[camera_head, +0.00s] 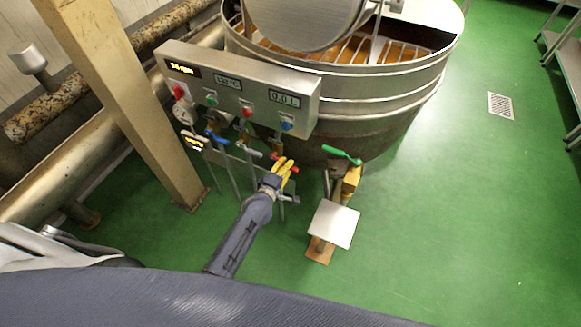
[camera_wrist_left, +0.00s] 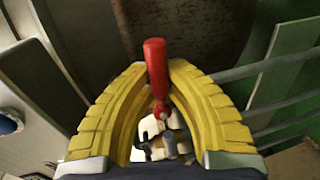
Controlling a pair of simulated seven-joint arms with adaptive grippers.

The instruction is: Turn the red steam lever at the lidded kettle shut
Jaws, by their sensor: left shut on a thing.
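The lidded kettle (camera_head: 340,90) is a large round metal vessel at the top of the head view, with a brown lower wall. The red lever (camera_wrist_left: 156,80) stands upright in the left wrist view, between the two yellow fingers. In the head view only a little of the red lever (camera_head: 294,169) shows beside the fingers. My left gripper (camera_wrist_left: 157,68) is shut on the red lever near the kettle's lower wall; it also shows in the head view (camera_head: 284,165). The valve body (camera_wrist_left: 160,135) under the lever is partly hidden by the fingers. My right gripper is not in view.
A control box (camera_head: 240,88) with displays and knobs hangs above the pipes. Blue-handled (camera_head: 217,138) and white-handled valves sit left of my gripper. A green-handled valve (camera_head: 342,155) and a white plate (camera_head: 334,223) stand to its right. A beige post (camera_head: 120,95) rises at left.

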